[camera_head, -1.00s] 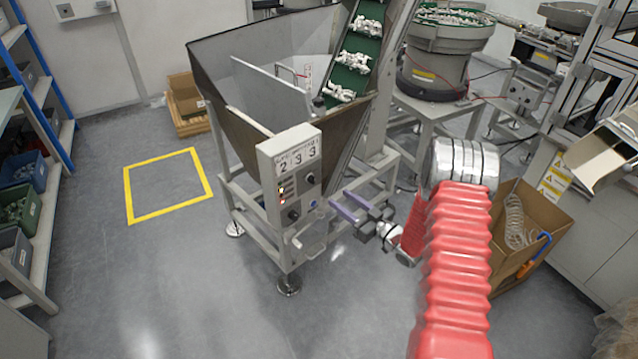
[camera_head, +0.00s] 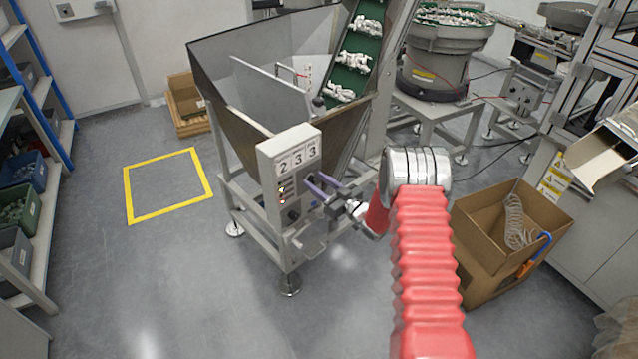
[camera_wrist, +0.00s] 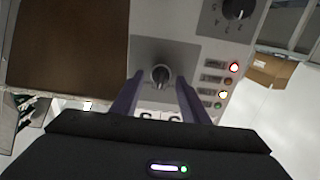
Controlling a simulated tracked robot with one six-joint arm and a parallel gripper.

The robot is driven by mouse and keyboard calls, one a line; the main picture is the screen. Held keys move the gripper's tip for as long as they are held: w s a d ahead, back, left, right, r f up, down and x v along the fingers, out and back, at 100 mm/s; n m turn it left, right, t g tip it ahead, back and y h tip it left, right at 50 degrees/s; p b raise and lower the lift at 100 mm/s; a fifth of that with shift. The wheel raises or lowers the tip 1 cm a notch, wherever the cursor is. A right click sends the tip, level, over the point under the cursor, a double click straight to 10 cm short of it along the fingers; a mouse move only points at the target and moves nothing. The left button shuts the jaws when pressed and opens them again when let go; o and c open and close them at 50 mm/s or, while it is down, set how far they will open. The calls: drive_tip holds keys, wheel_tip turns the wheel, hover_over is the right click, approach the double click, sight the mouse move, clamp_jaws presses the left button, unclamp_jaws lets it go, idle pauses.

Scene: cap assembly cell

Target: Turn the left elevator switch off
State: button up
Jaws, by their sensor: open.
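The grey control box (camera_head: 277,163) is fixed to the front of the hopper and shows the digits 2 3 3. In the wrist view, a dark rotary switch (camera_wrist: 160,76) on a grey plate lies between my fingertips. A second dark knob (camera_wrist: 238,10) is at the upper right of that view. Lit red and white lamps (camera_wrist: 234,67) sit beside the switches. My gripper (camera_head: 315,182) is open, its purple fingers pointing at the box's upper knob and partly covering it in the head view. I cannot tell whether the fingers touch the switch.
The hopper (camera_head: 232,85) stands on a grey frame behind the box, with a green conveyor (camera_head: 349,77) rising from it. A cardboard box (camera_head: 480,270) stands at the right. A yellow floor square (camera_head: 126,190) and open floor lie at left.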

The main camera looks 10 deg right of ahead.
drive_tip(key=shift+c, duration=0.6)
drive_tip(key=c, duration=0.9)
drive_tip(key=shift+n, duration=0.3)
drive_tip(key=n, duration=0.8)
drive_tip(key=shift+s, duration=0.1)
drive_tip(key=shift+f+n, duration=0.1)
drive_tip(key=shift+n, duration=0.2)
drive_tip(key=o, duration=1)
drive_tip(key=shift+a, duration=0.15)
